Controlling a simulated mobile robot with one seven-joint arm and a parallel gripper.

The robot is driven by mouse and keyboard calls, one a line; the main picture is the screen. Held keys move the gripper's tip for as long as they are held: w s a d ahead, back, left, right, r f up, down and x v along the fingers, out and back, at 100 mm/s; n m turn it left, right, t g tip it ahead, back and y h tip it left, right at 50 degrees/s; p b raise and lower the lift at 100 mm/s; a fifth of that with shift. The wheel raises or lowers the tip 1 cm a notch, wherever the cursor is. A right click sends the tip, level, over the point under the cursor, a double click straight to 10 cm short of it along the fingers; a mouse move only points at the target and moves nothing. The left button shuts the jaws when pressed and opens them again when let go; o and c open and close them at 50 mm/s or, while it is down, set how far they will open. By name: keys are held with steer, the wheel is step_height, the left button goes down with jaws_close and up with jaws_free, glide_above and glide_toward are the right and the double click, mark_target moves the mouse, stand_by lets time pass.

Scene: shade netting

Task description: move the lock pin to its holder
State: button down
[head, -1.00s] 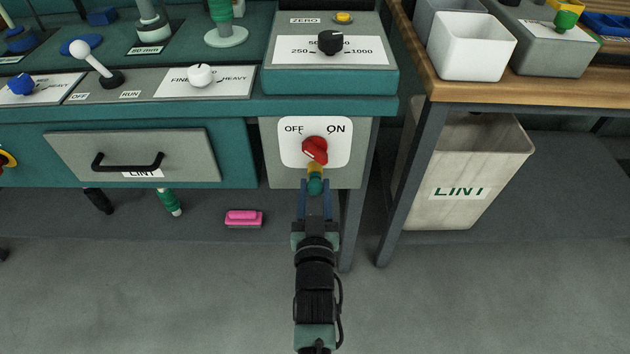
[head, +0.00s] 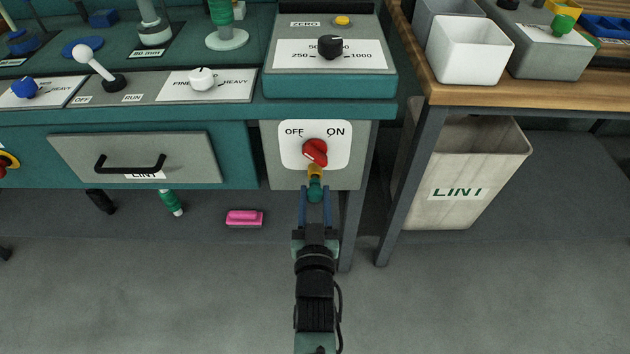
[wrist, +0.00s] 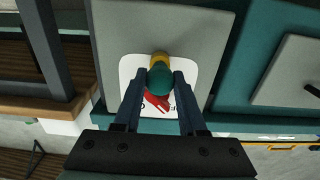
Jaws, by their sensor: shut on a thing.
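The lock pin, with a teal-green round knob (head: 315,191) and a yellow part (head: 315,172), is at the lower side of the red rotary switch (head: 316,152) on the grey front panel. My gripper (head: 315,192) is shut on the knob, one blue finger on each side. In the wrist view the knob (wrist: 160,80) lies between the fingertips of my gripper (wrist: 163,82), with the yellow part (wrist: 159,59) beyond it. The knob covers part of the red switch (wrist: 156,102). I cannot tell whether the pin still sits in the panel. I cannot make out its holder.
A drawer (head: 75,155) with a black handle is left of the panel. A wooden bench (head: 470,95) at the right carries a white bin (head: 465,52) and a grey box (head: 545,62). A lint bin (head: 480,165) stands below.

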mark_target(315, 199)
steer(key=shift+s, duration=0.1)
steer(key=shift+s+r+p, duration=0.1)
steer(key=shift+s+p, duration=0.85)
steer(key=shift+p, duration=0.1)
steer(key=shift+s+p, duration=0.5)
steer(key=shift+s, duration=0.5)
steer(key=shift+s+p, duration=0.95)
steer(key=shift+s, duration=1.05)
